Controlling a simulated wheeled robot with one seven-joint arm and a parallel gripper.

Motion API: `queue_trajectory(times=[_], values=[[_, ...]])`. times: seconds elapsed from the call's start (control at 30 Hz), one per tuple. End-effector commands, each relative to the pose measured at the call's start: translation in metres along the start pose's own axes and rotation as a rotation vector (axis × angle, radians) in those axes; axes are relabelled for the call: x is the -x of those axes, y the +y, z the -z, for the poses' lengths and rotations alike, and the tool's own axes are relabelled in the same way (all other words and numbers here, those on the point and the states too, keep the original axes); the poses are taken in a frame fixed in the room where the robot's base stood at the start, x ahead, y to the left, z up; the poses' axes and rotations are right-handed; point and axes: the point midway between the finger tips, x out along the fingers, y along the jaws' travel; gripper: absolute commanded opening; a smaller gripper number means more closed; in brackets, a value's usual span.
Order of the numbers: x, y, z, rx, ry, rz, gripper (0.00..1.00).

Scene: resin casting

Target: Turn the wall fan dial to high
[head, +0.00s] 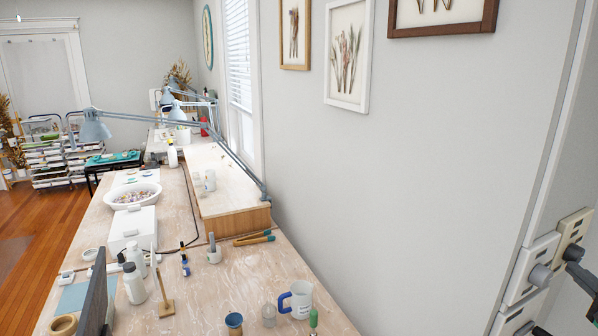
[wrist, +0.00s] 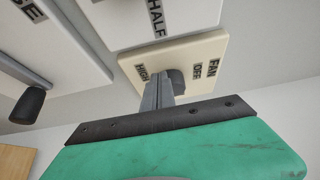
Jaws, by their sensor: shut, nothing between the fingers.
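The fan plate (wrist: 205,60) is a cream wall plate with the words FAN, OFF and HIGH, seen at the top of the wrist view. Its grey dial (wrist: 177,78) sits on the plate, partly hidden behind my gripper. My gripper (wrist: 160,84) is shut and empty, with its fingertips right beside the dial, on the side of the word HIGH. I cannot tell if they touch it. I cannot make out where the dial points. In the head view a cream plate (head: 574,229) shows at the right edge, with my dark gripper (head: 571,256) close against it.
Other white wall plates adjoin it: one marked HALF (wrist: 155,22) and one at left with a dark knob (wrist: 28,105). In the head view a white plate with a grey knob (head: 540,275) is just left. A cluttered workbench (head: 240,275) runs along the wall.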

Motion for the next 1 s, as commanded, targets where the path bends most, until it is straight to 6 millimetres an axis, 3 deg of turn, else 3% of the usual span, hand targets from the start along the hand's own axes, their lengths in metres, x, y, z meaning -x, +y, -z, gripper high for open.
queue_trajectory(times=[1.0], values=[[0.001,-0.022,-0.001,0.001,0.001,0.000,0.00]])
